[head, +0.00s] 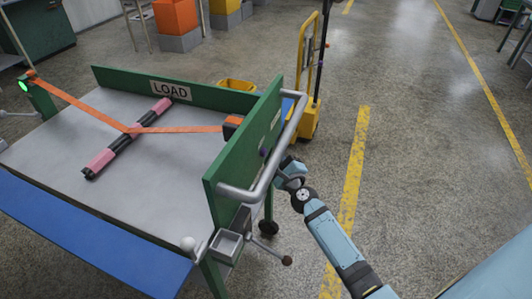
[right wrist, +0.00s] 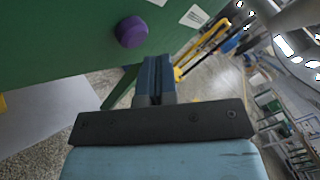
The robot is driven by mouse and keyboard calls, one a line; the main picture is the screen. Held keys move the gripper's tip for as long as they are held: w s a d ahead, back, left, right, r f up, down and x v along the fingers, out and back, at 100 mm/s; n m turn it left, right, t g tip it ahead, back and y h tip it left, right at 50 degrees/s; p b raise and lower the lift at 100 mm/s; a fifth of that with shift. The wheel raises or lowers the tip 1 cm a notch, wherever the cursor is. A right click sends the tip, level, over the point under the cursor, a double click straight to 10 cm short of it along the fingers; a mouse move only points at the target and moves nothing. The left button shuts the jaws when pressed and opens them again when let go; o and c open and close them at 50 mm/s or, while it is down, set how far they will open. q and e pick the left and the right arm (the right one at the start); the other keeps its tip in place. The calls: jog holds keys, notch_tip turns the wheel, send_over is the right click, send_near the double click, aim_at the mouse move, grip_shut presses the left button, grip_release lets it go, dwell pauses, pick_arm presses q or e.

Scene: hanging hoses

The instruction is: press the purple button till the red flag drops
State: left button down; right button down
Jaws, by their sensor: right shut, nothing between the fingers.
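The purple button (right wrist: 131,32) is a round knob on the green panel (right wrist: 60,40) in the right wrist view. In the head view the button (head: 263,152) is a small purple spot on the outer face of the green end panel (head: 240,150), behind the grey handle bar. My right gripper (right wrist: 156,66) is shut and empty, its fingertips below and right of the button in the wrist view, not on it. In the head view my right gripper (head: 281,170) is beside the handle bar, its tips partly hidden. I cannot make out a red flag. My left gripper is not in view.
A grey tubular handle (head: 290,135) runs along the end panel close to my right gripper. The cart top (head: 60,150) carries a pink and black bar (head: 125,140) under an orange strap (head: 180,129). A yellow trolley (head: 308,70) stands behind. Floor at right is clear.

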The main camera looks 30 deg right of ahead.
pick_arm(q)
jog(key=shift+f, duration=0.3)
pick_arm(e)
jog(key=s+d, duration=0.3)
jog(key=shift+s+d, duration=0.15)
jog(key=shift+s, duration=0.25)
